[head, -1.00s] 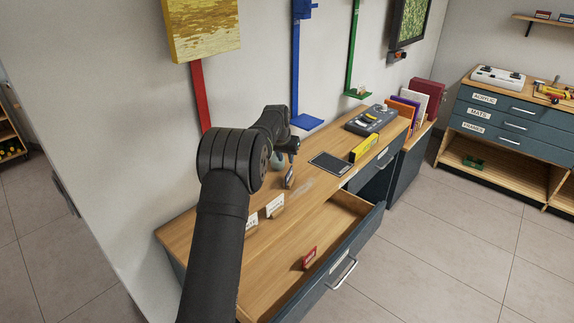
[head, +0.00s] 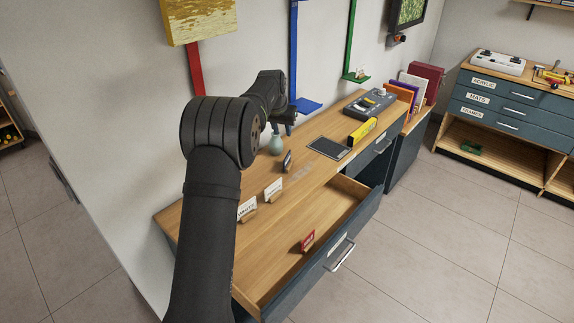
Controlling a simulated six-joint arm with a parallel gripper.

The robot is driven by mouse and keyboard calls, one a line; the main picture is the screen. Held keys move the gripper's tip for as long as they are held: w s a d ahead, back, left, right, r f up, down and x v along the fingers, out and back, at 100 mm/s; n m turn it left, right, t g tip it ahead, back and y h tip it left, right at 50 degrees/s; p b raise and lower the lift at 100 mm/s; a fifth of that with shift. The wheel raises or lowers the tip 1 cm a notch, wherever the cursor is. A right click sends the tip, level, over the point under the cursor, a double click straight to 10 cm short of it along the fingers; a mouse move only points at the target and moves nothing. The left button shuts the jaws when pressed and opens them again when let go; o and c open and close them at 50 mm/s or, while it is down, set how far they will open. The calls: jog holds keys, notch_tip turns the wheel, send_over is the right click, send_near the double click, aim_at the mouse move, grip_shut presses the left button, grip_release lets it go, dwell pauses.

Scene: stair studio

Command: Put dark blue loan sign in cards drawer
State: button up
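The small dark blue sign (head: 287,160) stands upright on the wooden desk top, right of a pale green vase (head: 276,145). My gripper (head: 284,128) is above and behind the sign, apart from it, near the wall. Its fingers are small and dark, and I cannot tell whether they are open or shut. The open drawer (head: 270,285) is pulled out from the desk front, with a red sign (head: 307,241) inside it. The label on its front is too small to read.
Two white signs (head: 273,190) (head: 247,207) stand on the desk's left part. A dark flat tablet (head: 326,148), a yellow box (head: 362,131) and a grey device (head: 370,103) lie to the right. A second drawer (head: 377,148) is beyond the open one. The open drawer has free floor.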

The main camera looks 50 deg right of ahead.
aim_at(287, 156)
jog(key=x, duration=1.7)
jog(key=shift+w+a+f, duration=0.1)
jog(key=shift+f, duration=0.05)
grip_shut()
